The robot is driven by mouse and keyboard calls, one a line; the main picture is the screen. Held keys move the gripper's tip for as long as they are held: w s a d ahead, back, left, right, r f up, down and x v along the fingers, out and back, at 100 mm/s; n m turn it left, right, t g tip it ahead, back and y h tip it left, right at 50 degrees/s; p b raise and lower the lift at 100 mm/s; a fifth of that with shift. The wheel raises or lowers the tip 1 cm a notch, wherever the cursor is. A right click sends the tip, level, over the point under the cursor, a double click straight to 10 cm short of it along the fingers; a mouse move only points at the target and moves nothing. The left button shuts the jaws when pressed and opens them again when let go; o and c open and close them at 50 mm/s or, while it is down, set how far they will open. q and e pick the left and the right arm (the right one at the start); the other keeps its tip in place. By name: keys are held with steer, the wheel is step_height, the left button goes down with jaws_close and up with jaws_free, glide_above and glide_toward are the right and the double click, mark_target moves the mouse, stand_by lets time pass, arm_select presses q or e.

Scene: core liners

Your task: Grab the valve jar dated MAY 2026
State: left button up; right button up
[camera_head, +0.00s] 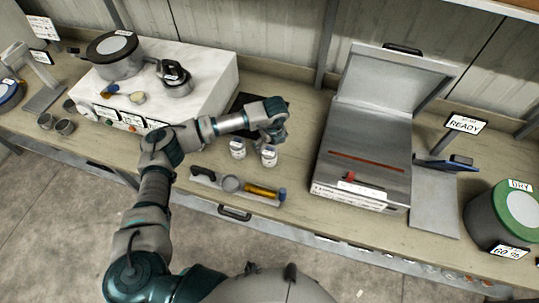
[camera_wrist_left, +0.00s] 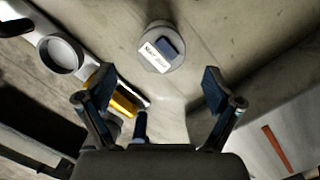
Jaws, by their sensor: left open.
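Two small pale jars stand side by side on the bench in the head view, a left jar (camera_head: 238,148) and a right jar (camera_head: 269,156). Their label text is too small to read there. My left gripper (camera_head: 276,137) is above and just behind the right jar. In the left wrist view one jar (camera_wrist_left: 162,47) with a dark blue top piece and a white label stands beyond the open, empty fingers (camera_wrist_left: 149,90). The label's date is too blurred to read surely. The second jar is not clear there. My right gripper is not in view.
A tray with a ring and brass cylinder (camera_head: 262,190) lies in front of the jars. A grey open-lidded machine (camera_head: 367,150) stands to the right. A white block (camera_head: 205,75) with a pot and kettle is at the left.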

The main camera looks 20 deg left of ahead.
mark_target(269, 151)
arm_select(q)
steer(key=f, duration=0.4)
steer(key=w+f+p, duration=0.1)
steer(key=f, duration=0.1)
steer(key=shift+a+f, duration=0.25)
steer(key=shift+s, duration=0.1)
steer(key=c, duration=1.3)
